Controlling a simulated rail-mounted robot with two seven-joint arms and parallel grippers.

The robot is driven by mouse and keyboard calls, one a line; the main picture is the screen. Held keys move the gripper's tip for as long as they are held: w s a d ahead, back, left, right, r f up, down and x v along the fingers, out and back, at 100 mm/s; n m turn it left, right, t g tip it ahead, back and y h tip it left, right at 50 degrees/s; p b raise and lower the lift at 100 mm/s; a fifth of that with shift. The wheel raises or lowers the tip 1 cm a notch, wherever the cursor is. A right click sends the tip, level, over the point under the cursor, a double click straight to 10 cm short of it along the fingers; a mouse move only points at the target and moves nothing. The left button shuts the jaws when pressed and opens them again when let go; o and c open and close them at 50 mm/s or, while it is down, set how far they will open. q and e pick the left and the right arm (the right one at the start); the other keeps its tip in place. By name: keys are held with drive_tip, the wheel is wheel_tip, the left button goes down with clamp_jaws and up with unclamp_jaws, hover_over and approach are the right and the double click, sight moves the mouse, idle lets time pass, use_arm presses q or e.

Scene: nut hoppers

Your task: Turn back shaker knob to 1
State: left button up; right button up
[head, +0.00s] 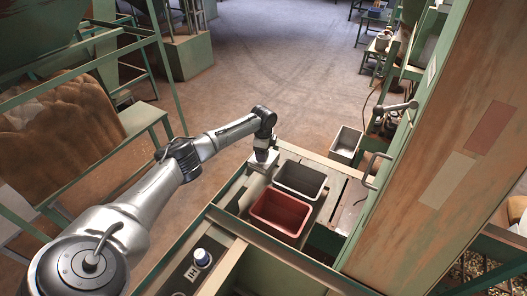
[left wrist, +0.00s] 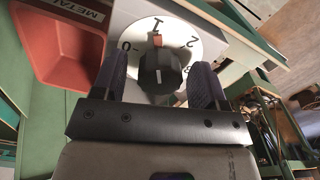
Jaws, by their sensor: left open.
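The black shaker knob (left wrist: 160,70) sits on a white round dial (left wrist: 198,38) marked 0, 1, 2 and 3 in the left wrist view. An orange mark (left wrist: 157,39) at the knob's upper edge lines up with the 1. My left gripper (left wrist: 158,82) is open, with one dark finger on each side of the knob. I cannot tell whether the fingers touch it. In the head view my left gripper (head: 263,160) is over the far left end of the bench, and the knob is hidden beneath it. My right gripper is not in view.
A red bin (head: 280,212) and a grey bin (head: 300,178) stand right of my gripper. Another round control (head: 202,257) is on the near rail. A tall cabinet (head: 440,150) with handles borders the right side. Open floor (head: 270,60) lies beyond.

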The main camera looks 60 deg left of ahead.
use_arm(q)
wheel_tip(320, 180, up, 14)
drive_tip(key=b, duration=0.2)
idle(0.4)
drive_tip(key=shift+f, duration=0.1)
idle(0.4)
